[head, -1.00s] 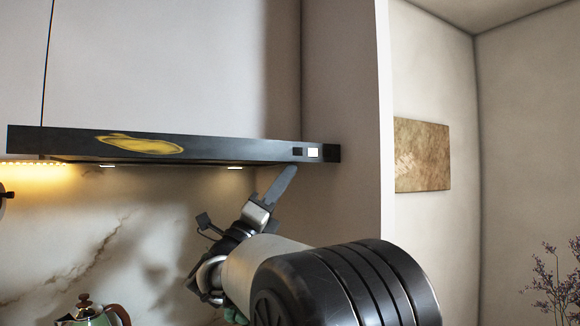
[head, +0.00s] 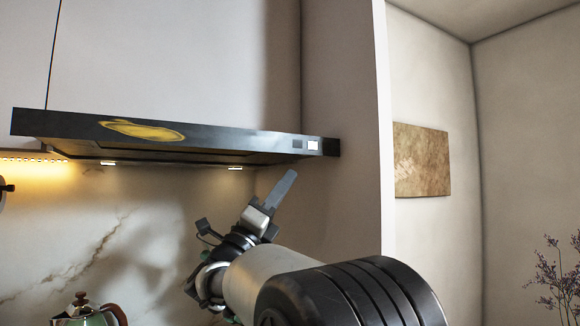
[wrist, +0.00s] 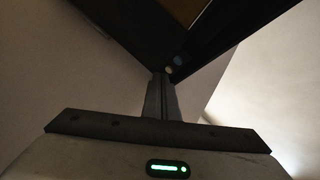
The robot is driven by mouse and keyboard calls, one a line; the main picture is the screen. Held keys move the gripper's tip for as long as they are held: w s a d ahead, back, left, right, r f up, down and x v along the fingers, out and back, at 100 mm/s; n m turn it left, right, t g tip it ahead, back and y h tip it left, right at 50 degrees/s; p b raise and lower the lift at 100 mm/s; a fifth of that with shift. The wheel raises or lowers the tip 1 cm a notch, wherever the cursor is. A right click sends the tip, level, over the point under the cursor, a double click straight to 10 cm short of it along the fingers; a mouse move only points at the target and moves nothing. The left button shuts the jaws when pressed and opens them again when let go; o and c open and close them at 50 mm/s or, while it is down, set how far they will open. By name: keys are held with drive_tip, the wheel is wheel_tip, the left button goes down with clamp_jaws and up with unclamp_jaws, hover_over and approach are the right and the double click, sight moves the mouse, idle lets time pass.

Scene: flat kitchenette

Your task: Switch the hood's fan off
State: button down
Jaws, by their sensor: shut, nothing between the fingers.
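The range hood (head: 230,138) is a dark slab under the white wall cabinet in the head view. Two small square switches sit at the right end of its front edge: a grey one (head: 297,144) and, right of it, a bright white one (head: 313,145). My gripper (head: 291,173) is shut and empty, pointing up just below the switches, apart from the hood. In the wrist view my gripper (wrist: 161,76) points at the hood's dark underside and edge (wrist: 205,45), with a bluish spot (wrist: 178,61) and a pale spot (wrist: 169,70) near the tips.
Two lamps (head: 235,168) glow under the hood. A tall side panel (head: 345,130) stands close to the right of the hood and gripper. A kettle (head: 88,314) is at lower left. A picture (head: 421,160) hangs on the far right wall.

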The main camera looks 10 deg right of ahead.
wheel_tip(320, 180, down, 4)
drive_tip(key=b, duration=0.5)
